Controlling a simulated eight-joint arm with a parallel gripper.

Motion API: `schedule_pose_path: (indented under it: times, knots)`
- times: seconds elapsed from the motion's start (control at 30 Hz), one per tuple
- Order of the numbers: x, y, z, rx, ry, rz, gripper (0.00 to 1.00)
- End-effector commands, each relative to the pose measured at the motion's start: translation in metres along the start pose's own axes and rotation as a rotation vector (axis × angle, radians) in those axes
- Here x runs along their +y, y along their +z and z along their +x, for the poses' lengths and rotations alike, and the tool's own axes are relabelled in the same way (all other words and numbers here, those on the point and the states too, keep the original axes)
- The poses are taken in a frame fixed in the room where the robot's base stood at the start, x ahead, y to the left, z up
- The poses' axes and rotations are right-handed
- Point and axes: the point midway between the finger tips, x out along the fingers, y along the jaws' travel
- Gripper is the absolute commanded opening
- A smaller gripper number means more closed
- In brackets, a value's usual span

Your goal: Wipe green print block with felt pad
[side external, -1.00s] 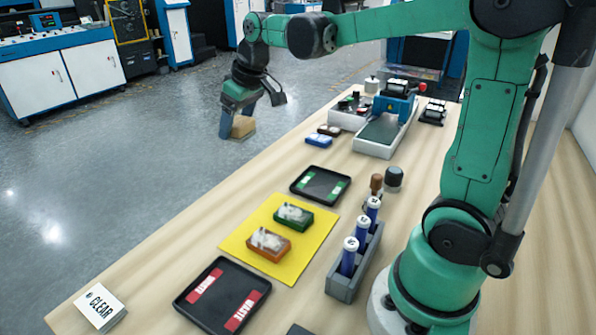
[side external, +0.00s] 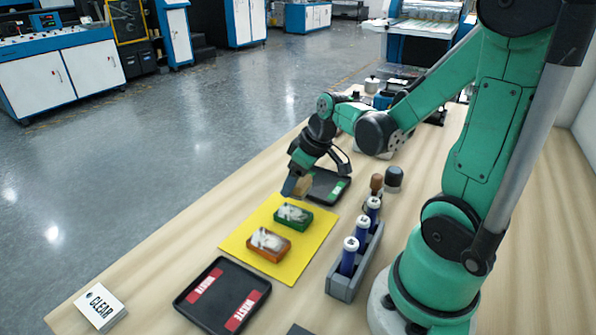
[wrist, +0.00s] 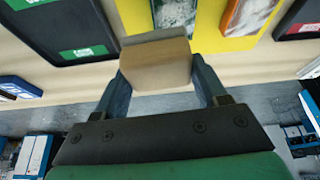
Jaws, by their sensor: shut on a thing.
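The green print block (side external: 293,216) lies on the yellow mat (side external: 240,240), its top covered with whitish-grey smears. It also shows at the top edge of the wrist view (wrist: 174,14), partly cut off. My gripper (side external: 297,187) is shut on the tan felt pad (wrist: 155,65), which sits between both fingers in the wrist view. In the side view the pad (side external: 304,185) is held in the air close to the far edge of the mat, apart from the green block. An orange block (side external: 269,245), also smeared, lies nearer on the same mat.
A black tray with green labels (side external: 328,187) is behind my gripper. A black waste tray with red labels (side external: 222,296) is at the front. A grey rack (side external: 352,268) with blue-handled tools stands right of the mat. A CLEAR card (side external: 101,306) lies at front left.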

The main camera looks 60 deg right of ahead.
Motion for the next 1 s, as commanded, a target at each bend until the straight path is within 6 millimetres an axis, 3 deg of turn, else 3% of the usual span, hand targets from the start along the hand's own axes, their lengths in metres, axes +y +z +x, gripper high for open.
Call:
schedule_pose_path:
  times: [0.37,0.8,1.0]
  knots:
    - [0.001,0.013,0.035,-0.002,-0.001,0.0,0.23]
    - [-0.04,0.009,0.039,-0.008,-0.003,-0.004,0.23]
    - [-0.02,0.011,0.038,-0.008,0.0,0.005,0.23]
